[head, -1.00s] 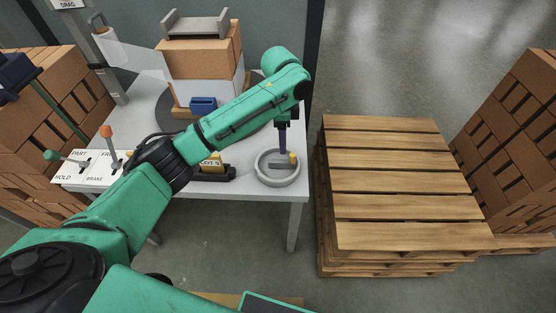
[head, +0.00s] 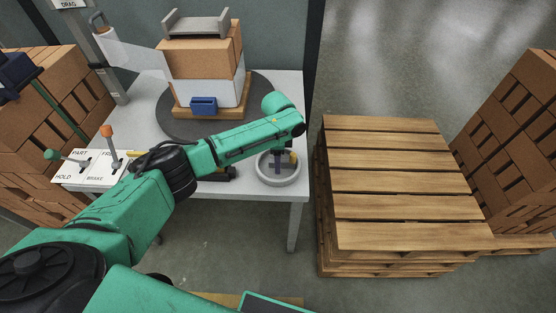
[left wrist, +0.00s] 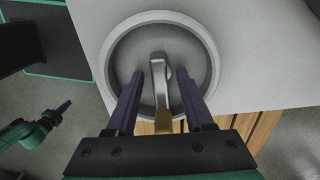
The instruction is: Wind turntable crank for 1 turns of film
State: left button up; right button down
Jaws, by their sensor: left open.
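The crank (head: 279,167) is a grey arm with a brass-yellow handle, inside a round pale grey ring at the table's right front corner. In the left wrist view the crank arm (left wrist: 159,75) runs down from the ring's middle to the brass handle. My left gripper (left wrist: 160,72) is open, pointing down, its dark purple fingers on either side of the crank, with gaps visible. In the head view my left gripper (head: 280,164) is low over the ring. My right gripper (left wrist: 62,108) shows small in the left wrist view.
A film roll (head: 104,27) stands on a post at the left, film stretching to the stack. Brake and hold levers (head: 107,140) stand at the table's left front. A wooden pallet stack (head: 390,190) is right of the table. Brick stacks stand at both sides.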

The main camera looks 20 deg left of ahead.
pick_arm(q)
grip_shut()
jog(key=shift+r, duration=0.1)
jog(key=n+p, duration=0.3)
jog(key=shift+r, duration=0.1)
jog(key=shift+n+p, duration=0.6)
jog(key=shift+n, duration=0.6)
